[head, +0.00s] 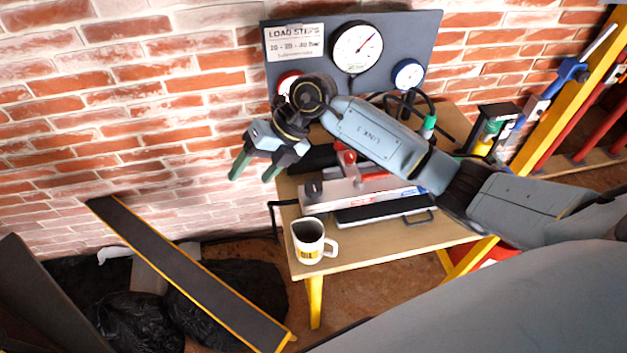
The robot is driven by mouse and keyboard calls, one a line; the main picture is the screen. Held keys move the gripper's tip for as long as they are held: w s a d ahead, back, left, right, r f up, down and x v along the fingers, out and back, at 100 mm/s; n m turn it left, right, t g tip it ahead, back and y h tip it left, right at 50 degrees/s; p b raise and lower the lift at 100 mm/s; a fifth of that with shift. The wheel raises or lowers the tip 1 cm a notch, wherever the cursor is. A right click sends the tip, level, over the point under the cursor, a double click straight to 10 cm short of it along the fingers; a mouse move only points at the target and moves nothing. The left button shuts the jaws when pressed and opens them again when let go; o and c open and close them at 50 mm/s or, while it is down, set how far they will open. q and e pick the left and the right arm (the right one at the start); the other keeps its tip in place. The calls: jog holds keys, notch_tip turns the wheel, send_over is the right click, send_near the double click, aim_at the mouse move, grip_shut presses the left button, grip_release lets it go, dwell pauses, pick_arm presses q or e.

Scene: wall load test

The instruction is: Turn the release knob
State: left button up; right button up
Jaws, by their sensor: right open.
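My right gripper (253,171) is open and empty, its two green-tipped fingers apart, in front of the brick wall and just left of the table. A grey and red hand pump (365,192) lies on the wooden table (375,250), below and right of the gripper. A dark round knob (312,190) shows at the pump's left end, clear of the fingers; I cannot tell if it is the release knob. My right arm hides part of the pump and table. My left gripper is not in view.
A white mug (311,241) stands at the table's front left corner. A grey panel (297,65) with gauges (357,47) stands behind. A yellow-edged dark plank (185,270) leans at lower left near black bags (140,318). A yellow frame (560,105) stands at right.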

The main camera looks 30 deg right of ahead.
aim_at(314, 184)
jog(key=w+d+m+g+h, duration=0.1)
jog(key=w+d+m+h, duration=0.1)
jog(key=d+h, duration=0.9)
jog(key=f+y, duration=0.1)
jog(key=f, duration=0.3)
jog(key=d+f+y, duration=0.1)
jog(key=f, duration=0.3)
jog(key=d+f+y, duration=0.1)
jog(key=f, duration=0.4)
jog(key=shift+s+d, duration=0.1)
jog(key=shift+d, duration=0.15)
jog(key=c, duration=1)
